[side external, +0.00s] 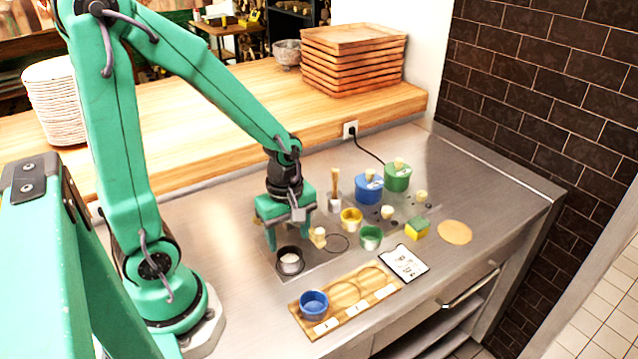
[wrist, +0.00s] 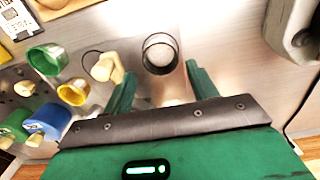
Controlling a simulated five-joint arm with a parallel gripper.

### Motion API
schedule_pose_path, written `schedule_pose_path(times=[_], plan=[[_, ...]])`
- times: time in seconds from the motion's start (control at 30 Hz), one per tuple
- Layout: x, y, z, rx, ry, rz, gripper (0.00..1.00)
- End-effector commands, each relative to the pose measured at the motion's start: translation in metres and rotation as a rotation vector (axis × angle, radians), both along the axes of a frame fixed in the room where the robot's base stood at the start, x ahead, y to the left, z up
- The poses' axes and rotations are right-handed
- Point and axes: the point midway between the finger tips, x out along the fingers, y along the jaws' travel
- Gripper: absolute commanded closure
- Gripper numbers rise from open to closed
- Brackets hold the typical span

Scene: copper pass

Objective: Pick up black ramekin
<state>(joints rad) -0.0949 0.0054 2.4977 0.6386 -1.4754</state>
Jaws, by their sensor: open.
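The black ramekin (side external: 290,261) stands upright on the steel counter at the corner of a thin mat, with something pale inside. In the wrist view the black ramekin (wrist: 160,53) lies just beyond the fingertips, roughly centred between them. My gripper (side external: 290,236) points down, open and empty, above and behind the ramekin in the side view. In the wrist view my gripper (wrist: 160,73) shows its two green fingers apart, with no visible contact with the ramekin.
A cream knobbed piece (side external: 319,237) stands close right of the ramekin. Yellow (side external: 351,219) and green (side external: 370,238) ramekins stand further right. A blue ramekin (side external: 313,305) sits on a wooden board (side external: 367,307) in front. Blue (side external: 368,188) and green (side external: 397,176) pots stand behind.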

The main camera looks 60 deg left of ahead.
Motion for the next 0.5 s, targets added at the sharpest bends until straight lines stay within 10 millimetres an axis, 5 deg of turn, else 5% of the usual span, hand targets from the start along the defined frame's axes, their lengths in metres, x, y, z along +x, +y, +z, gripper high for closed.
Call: schedule_pose_path(times=[0.5], plan=[[-0.002,0.001,-0.041,0.000,0.004,0.000,0.42]])
